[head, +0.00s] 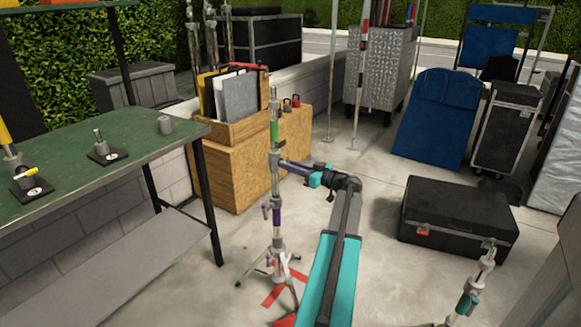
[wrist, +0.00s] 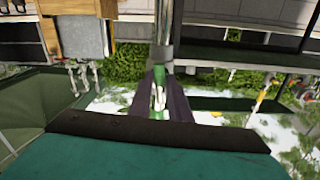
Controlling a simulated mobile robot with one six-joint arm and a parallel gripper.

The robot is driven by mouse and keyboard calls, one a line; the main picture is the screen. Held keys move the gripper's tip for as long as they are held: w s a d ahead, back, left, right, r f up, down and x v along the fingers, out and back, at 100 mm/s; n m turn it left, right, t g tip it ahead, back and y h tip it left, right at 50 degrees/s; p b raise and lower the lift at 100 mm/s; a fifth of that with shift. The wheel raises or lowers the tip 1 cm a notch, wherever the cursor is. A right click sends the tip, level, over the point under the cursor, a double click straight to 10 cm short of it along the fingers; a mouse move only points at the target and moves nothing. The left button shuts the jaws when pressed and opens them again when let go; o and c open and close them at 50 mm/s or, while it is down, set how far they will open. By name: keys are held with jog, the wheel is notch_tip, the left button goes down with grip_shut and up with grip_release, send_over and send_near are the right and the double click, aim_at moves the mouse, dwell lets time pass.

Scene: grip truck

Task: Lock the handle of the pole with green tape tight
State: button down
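A thin upright metal pole on a tripod stand has a band of green tape (head: 274,133) near its upper part and purple tape lower down. A small dark handle (head: 282,145) sticks out at the joint just under the green tape. My gripper (head: 284,164) reaches in from the right, its dark purple fingers next to the pole just below that joint. In the wrist view, the fingers (wrist: 160,80) point at the pole (wrist: 165,25). Green and a pale handle-like piece (wrist: 158,97) show in the narrow gap between them. Whether the fingers press on it cannot be told.
A green-topped workbench (head: 75,165) stands left, with small metal fittings on it. A wooden box (head: 235,170) is behind the pole. A black case (head: 458,222) lies right on the floor. Another short stand (head: 470,295) is at the lower right. Open floor lies between.

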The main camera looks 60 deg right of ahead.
jog(key=shift+f+m, duration=0.1)
jog(key=shift+m, duration=0.3)
jog(key=shift+r+m+p, duration=0.2)
jog(key=shift+m+p, duration=3.25)
jog(key=shift+m, duration=6.85)
jog(key=c, duration=1.6)
grip_release()
jog(key=shift+c, duration=0.2)
jog(key=shift+s, duration=0.2)
jog(key=s, duration=1.3)
jog(key=shift+s+a, duration=0.2)
jog(key=shift+s, duration=0.05)
